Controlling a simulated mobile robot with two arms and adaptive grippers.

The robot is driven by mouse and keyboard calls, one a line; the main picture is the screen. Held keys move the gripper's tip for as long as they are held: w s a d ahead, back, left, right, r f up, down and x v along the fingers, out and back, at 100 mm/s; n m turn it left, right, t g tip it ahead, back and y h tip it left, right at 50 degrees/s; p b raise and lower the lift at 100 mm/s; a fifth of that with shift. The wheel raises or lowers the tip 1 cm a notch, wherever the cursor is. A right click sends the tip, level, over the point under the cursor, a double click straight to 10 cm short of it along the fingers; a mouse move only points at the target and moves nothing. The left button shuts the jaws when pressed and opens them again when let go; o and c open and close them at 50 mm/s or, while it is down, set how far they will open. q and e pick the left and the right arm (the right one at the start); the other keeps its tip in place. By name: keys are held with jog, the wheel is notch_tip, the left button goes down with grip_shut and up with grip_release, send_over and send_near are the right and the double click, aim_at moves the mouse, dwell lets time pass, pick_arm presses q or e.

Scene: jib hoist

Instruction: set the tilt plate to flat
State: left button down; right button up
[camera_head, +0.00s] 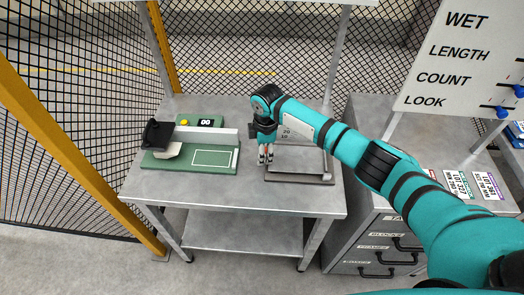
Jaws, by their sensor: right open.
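The tilt plate (300,178) is a grey plate on a low base at the right of the metal table. A pale angle scale (288,133) with the numbers 20 and 10 stands at its back, partly covered by my right arm. I cannot tell the plate's exact angle. My right gripper (265,160) points down over the plate's left edge, with its fingers open. I cannot tell whether the fingers touch the plate. My left gripper is out of view.
A green fixture (190,162) with a black clamp and a grey rail stands left of the tilt plate. A small green box (203,122) with a yellow button is behind it. A drawer cabinet (375,235) adjoins on the right. The table's front strip is clear.

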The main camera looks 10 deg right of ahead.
notch_tip(320, 180, up, 12)
jog(key=shift+s+f, duration=0.2)
jog(key=shift+s, duration=0.05)
dwell(0.4)
